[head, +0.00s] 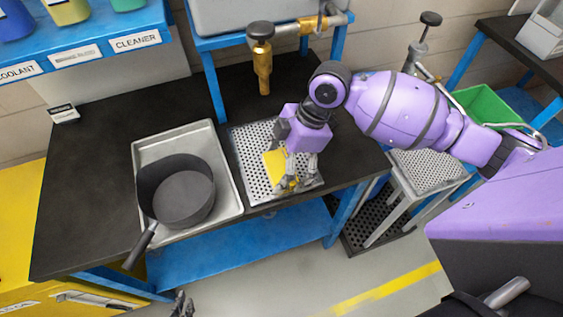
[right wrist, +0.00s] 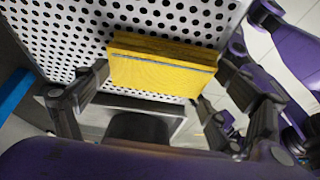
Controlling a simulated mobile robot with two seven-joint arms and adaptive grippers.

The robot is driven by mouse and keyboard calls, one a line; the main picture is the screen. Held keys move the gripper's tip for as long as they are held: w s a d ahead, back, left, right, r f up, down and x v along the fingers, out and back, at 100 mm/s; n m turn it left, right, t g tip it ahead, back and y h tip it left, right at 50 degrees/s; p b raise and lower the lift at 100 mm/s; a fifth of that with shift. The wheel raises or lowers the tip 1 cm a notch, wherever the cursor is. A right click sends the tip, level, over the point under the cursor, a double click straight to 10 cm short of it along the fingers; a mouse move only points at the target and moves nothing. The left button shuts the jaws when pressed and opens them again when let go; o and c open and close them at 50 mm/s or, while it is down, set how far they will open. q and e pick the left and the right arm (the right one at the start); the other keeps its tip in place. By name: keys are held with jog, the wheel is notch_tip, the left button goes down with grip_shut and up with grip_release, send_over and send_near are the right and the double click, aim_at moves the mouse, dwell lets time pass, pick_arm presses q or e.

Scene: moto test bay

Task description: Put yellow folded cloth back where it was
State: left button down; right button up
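The yellow folded cloth (head: 273,163) is at the perforated metal tray (head: 252,150) on the black bench.
A dark pan (head: 183,190) sits in a grey metal tray (head: 218,143) left of the perforated tray. A brass fitting (head: 263,72) stands behind it. A blue shelf (head: 95,48) with bottles is at the upper left. A green bin (head: 487,106) stands at the right.

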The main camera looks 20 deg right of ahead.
jog(key=shift+o, duration=0.6)
jog(key=shift+r, duration=0.1)
jog(key=shift+r, duration=0.25)
jog(key=v, duration=1.1)
jog(key=shift+d+r, duration=0.2)
jog(key=shift+r, duration=0.05)
